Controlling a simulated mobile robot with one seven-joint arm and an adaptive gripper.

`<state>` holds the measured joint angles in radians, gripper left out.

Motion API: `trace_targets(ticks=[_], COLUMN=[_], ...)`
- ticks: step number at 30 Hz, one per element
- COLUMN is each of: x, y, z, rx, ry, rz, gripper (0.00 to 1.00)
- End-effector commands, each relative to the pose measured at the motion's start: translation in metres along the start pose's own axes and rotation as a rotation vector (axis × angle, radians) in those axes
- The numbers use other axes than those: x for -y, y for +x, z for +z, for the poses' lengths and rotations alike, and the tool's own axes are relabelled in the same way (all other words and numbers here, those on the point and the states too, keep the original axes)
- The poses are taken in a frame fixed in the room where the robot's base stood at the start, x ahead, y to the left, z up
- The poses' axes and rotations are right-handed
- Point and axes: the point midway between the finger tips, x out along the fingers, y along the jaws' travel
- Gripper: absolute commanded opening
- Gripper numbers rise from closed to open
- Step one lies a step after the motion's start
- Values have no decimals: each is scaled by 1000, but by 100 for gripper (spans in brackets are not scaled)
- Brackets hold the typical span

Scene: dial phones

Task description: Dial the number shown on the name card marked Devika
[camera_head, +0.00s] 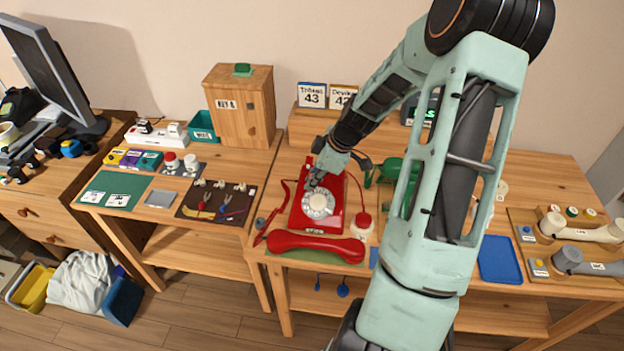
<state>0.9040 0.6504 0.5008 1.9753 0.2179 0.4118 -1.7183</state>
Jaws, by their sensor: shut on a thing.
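The Devika name card (343,97) stands on a wooden riser at the back. It reads 42 at its visible part, and my arm passes close to its right edge. A red rotary phone (332,222) stands on the table, with a pale round dial (318,204). Its red handset (315,246) lies off the phone, in front of it. My gripper (313,183) reaches down to the upper edge of the dial. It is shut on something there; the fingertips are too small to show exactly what.
A green phone (390,171) is partly hidden behind my arm. A red round object (363,220) sits right of the red phone. White and grey handsets (588,229) lie far right. A wooden cabinet (242,107) stands back left.

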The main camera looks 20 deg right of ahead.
Motion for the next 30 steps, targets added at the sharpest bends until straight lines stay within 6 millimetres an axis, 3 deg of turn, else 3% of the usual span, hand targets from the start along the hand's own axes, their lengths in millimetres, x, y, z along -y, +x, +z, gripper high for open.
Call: trace_targets(ticks=[30], x=[-3], y=[8], z=[4], rx=[0], ry=[0], rz=[1], gripper=[0])
